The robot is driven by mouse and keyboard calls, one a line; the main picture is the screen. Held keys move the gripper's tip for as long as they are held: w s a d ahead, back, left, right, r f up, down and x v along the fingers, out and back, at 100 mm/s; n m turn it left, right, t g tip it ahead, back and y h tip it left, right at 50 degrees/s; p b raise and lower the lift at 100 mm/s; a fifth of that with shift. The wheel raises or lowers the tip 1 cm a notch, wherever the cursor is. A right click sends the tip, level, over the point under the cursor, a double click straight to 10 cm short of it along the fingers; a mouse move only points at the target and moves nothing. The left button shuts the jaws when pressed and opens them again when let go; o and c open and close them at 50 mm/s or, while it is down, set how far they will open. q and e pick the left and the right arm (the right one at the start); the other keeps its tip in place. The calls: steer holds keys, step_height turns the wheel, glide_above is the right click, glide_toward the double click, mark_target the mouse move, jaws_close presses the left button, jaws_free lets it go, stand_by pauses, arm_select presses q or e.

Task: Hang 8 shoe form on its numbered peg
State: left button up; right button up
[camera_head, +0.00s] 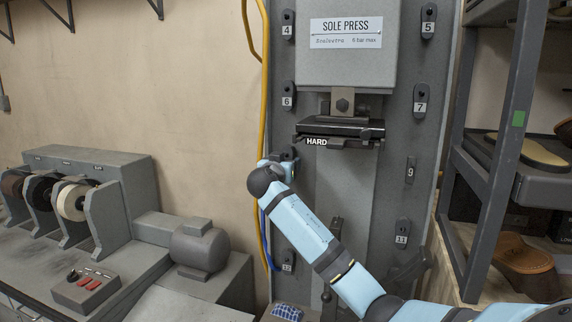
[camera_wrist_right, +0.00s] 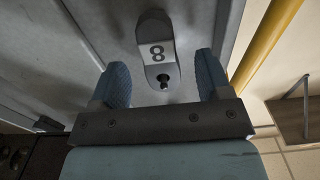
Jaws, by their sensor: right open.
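The form marked 8 (camera_wrist_right: 156,48) is a dark grey oblong piece with a white number label. In the right wrist view it lies flat against the grey machine column, with a small dark peg (camera_wrist_right: 164,81) showing at its holed end. My right gripper (camera_wrist_right: 163,78) is open, one blue finger on each side of the form, with a gap to it on both sides. In the head view my right arm reaches up from the lower right, and its wrist and gripper (camera_head: 277,168) hide most of the form at the column's left edge. My left gripper is not in view.
Other numbered forms hang on the column: 4 (camera_head: 287,25), 5 (camera_head: 429,22), 6 (camera_head: 287,96), 7 (camera_head: 420,101) and 11 (camera_head: 402,233). A 9 label (camera_head: 409,170) is on the right. A yellow pipe (camera_head: 266,90) runs close beside the gripper. A shelf (camera_head: 500,170) stands right.

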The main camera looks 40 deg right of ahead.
steer(key=b+v, duration=0.2)
steer(key=v, duration=1.1)
steer(key=s+a+f+n+t+y+p, duration=0.15)
steer(key=a+f+n+y, duration=0.3)
steer(key=f, duration=0.55)
steer(key=s+a+f+n+t+y+p, duration=0.15)
steer(key=a+f+n+y, duration=0.35)
steer(key=f, duration=0.6)
steer(key=s+a+f+n+t+y+p, duration=0.1)
steer(key=s+a+f+n+y, duration=0.2)
steer(key=a+f, duration=0.5)
steer(key=s+a+f+n+y+p, duration=0.1)
steer(key=s+a+f, duration=0.3)
steer(key=s, duration=0.4)
steer(key=s+a+f+n+y+p, duration=0.1)
steer(key=s+a+f+y, duration=0.2)
steer(key=s+f, duration=0.3)
steer(key=s+a+f+n+g+y+p, duration=0.1)
steer(key=s+a+f, duration=0.4)
steer(key=s, duration=0.6)
steer(key=shift+f+y, duration=0.3)
steer(key=shift+y, duration=0.55)
steer(key=shift+s, duration=0.1)
